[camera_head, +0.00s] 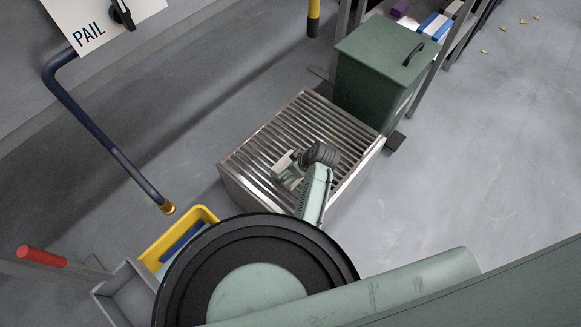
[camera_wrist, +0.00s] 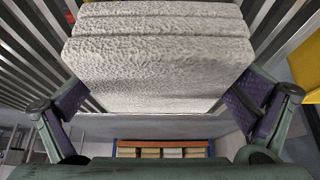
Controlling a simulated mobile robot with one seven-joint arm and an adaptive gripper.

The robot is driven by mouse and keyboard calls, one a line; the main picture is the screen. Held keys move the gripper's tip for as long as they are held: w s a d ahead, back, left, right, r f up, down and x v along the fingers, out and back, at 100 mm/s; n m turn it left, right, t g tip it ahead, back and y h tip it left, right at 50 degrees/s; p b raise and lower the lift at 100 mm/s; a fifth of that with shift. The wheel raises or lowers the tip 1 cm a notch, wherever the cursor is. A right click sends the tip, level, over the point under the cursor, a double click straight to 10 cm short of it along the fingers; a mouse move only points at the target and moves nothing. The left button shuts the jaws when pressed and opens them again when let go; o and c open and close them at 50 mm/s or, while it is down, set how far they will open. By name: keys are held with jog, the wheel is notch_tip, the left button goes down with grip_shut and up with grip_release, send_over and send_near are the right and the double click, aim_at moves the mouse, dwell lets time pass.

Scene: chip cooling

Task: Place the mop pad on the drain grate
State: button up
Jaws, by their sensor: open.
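The mop pad (camera_wrist: 160,60) is a thick, pale grey, rough-textured block with crease lines, filling the middle of the wrist view. The drain grate (camera_head: 250,157) is a metal box topped with parallel bars, on the floor in the head view; its bars (camera_wrist: 33,45) also show beside the pad in the wrist view. My gripper (camera_wrist: 158,102) is open, with one finger close to each side edge of the pad. In the head view my gripper (camera_head: 285,172) is low over the grate, and the pad is small and partly hidden there. I cannot tell whether the pad rests fully on the bars.
A green lidded bin (camera_head: 380,65) stands against the grate's far end. A yellow tub (camera_head: 203,214) is at the grate's near left. A blue pipe (camera_head: 110,145) with a brass tip and a PAIL sign (camera_head: 90,22) are at left. Open floor (camera_head: 490,160) lies to the right.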

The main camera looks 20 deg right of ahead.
jog(key=shift+r, duration=0.2)
jog(key=v, duration=1.2)
jog(key=shift+w, duration=0.15)
